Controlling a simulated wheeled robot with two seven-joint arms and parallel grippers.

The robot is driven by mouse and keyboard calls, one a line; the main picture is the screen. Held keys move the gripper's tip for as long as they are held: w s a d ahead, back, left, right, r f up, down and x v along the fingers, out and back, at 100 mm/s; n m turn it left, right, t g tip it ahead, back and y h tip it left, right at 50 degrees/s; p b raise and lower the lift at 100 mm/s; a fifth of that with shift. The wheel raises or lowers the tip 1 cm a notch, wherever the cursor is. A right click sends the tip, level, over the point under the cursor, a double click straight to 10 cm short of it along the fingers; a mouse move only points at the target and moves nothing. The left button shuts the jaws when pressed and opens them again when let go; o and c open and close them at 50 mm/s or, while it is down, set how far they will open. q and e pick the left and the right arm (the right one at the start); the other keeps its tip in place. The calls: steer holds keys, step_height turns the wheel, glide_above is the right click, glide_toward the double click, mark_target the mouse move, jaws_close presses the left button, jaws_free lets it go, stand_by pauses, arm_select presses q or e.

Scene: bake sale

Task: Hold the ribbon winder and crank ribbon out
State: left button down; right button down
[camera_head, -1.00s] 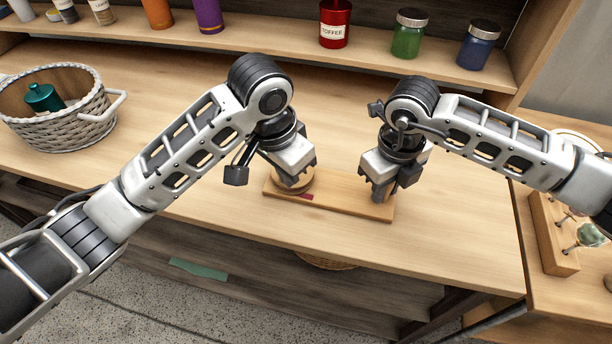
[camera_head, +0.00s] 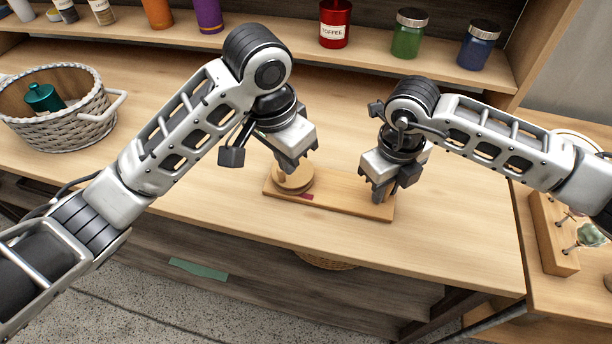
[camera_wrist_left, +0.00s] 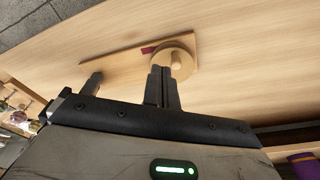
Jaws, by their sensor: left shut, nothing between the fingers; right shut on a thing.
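The ribbon winder is a flat wooden board (camera_head: 345,200) with a round wooden drum (camera_head: 293,182) at its left end, lying on the counter. A short dark red ribbon end (camera_head: 308,196) shows beside the drum. In the left wrist view the drum (camera_wrist_left: 186,67) carries a round wooden crank knob (camera_wrist_left: 178,60). My left gripper (camera_head: 297,166) is shut and empty above the drum; its fingertips (camera_wrist_left: 160,72) appear beside the knob in the left wrist view. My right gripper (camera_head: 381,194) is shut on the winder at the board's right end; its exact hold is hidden.
A white wicker basket (camera_head: 70,135) with a teal bottle (camera_head: 42,97) stands at the left. A back shelf holds a red toffee jar (camera_head: 335,24), a green jar (camera_head: 409,35) and a blue jar (camera_head: 478,46). A wooden rack (camera_head: 552,235) stands at right. The counter around the winder is clear.

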arm_select(q)
steer(key=shift+s+d, duration=0.1)
steer(key=shift+d, duration=0.55)
steer(key=shift+f, duration=0.1)
steer(key=shift+f, duration=1.75)
steer(key=shift+a, duration=0.2)
steer(key=shift+a+r, duration=0.1)
steer(key=shift+a, duration=0.55)
steer(key=shift+w+a, duration=0.15)
steer(key=shift+w, duration=0.15)
